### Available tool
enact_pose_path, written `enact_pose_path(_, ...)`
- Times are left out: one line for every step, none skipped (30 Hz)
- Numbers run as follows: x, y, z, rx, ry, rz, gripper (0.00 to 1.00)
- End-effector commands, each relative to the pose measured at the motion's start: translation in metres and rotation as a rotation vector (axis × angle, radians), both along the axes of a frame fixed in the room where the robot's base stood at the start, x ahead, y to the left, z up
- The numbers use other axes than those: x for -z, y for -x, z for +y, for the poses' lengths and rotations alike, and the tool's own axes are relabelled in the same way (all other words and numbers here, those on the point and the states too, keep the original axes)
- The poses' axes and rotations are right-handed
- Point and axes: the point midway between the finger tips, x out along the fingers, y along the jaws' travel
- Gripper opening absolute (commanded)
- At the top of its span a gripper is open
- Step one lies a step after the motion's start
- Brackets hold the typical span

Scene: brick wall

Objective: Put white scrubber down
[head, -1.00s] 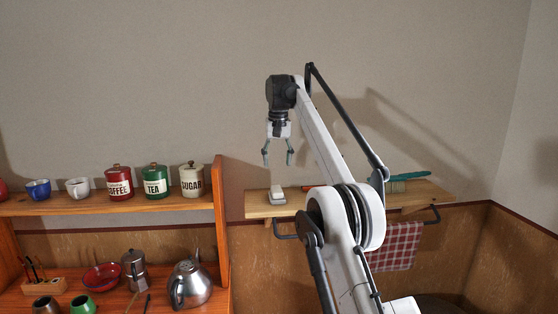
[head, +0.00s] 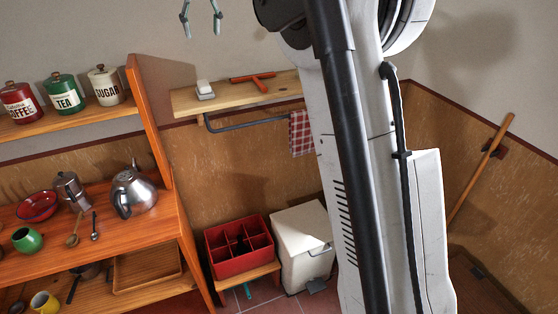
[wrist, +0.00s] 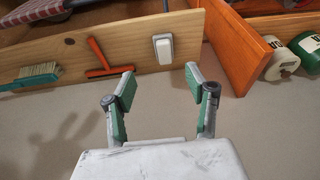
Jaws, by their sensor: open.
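The white scrubber (head: 204,87), a small white block with a grey base, sits on the wooden wall shelf (head: 228,100), near its left end. It also shows in the wrist view (wrist: 163,47), on the shelf board close to the orange cabinet side. My gripper (head: 202,30) hangs fingers down above the scrubber, apart from it, at the top edge of the head view. In the wrist view, my gripper (wrist: 160,72) has its two green-padded fingers spread with nothing between them. The scrubber shows just past the fingertips.
A red squeegee (head: 252,78) lies beside the scrubber, and a green brush (wrist: 36,73) lies farther along the shelf. A checked towel (head: 301,133) hangs on the rail below. The orange cabinet (head: 150,120) stands close on the left, with canisters on top. A red crate (head: 245,272) and white bin (head: 300,230) stand below.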

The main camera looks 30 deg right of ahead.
Motion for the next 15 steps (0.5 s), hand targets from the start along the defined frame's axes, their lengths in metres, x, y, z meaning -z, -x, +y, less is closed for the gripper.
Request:
enact_pose_path(-0.003, 0.015, 0.000, -0.002, 0.000, -0.011, 0.51)
enact_pose_path(-0.004, 0.023, 0.000, -0.003, 0.001, -0.017, 0.51)
enact_pose_path(-0.005, 0.034, 0.000, -0.004, 0.001, -0.027, 0.51)
enact_pose_path(-0.006, 0.042, 0.000, -0.005, 0.000, -0.034, 0.51)
enact_pose_path(-0.007, 0.050, 0.000, -0.006, 0.001, -0.040, 0.51)
enact_pose_path(-0.006, 0.062, 0.000, -0.008, 0.001, -0.049, 0.51)
enact_pose_path(-0.006, 0.070, 0.000, -0.009, 0.002, -0.056, 0.51)
enact_pose_path(-0.006, 0.079, 0.000, -0.010, 0.001, -0.063, 0.51)
enact_pose_path(-0.004, 0.091, 0.000, -0.011, 0.002, -0.072, 0.51)
enact_pose_path(-0.003, 0.100, 0.000, -0.013, 0.002, -0.079, 0.51)
enact_pose_path(-0.001, 0.109, 0.000, -0.013, 0.002, -0.086, 0.51)
enact_pose_path(0.001, 0.122, 0.000, -0.015, 0.002, -0.095, 0.51)
enact_pose_path(0.003, 0.131, 0.000, -0.016, 0.003, -0.102, 0.51)
enact_pose_path(0.006, 0.140, -0.001, -0.017, 0.003, -0.108, 0.51)
enact_pose_path(0.009, 0.153, -0.001, -0.019, 0.004, -0.117, 0.51)
